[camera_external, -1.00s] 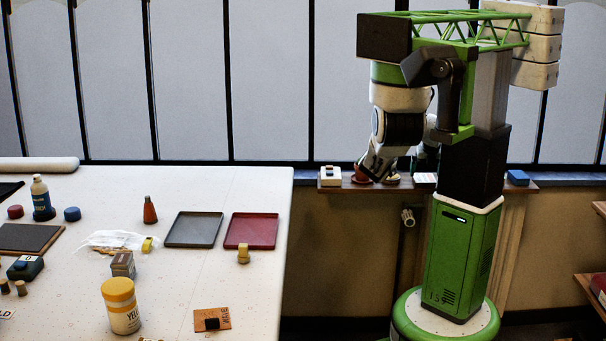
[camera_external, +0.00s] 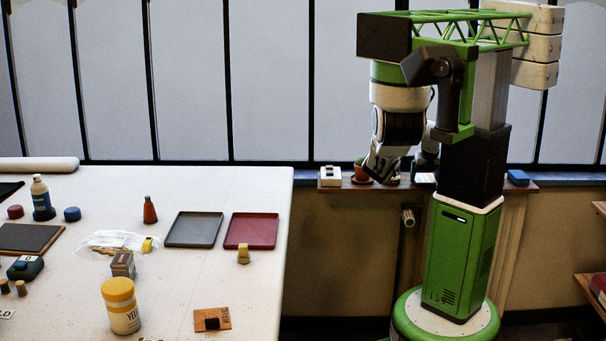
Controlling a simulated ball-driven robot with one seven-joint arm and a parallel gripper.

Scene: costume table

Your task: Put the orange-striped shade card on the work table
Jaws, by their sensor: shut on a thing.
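My gripper (camera_external: 378,172) is low at the window sill, beside a small terracotta pot. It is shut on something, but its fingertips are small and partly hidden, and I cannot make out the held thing. I cannot clearly pick out the orange-striped shade card. A small white flat thing (camera_external: 425,178) lies on the sill to the right of my gripper; no orange stripe shows on it. The white work table (camera_external: 180,185) is on the left, well apart from my gripper.
The sill (camera_external: 335,185) also holds a white box (camera_external: 331,176), the pot (camera_external: 360,174) and a blue block (camera_external: 518,177).

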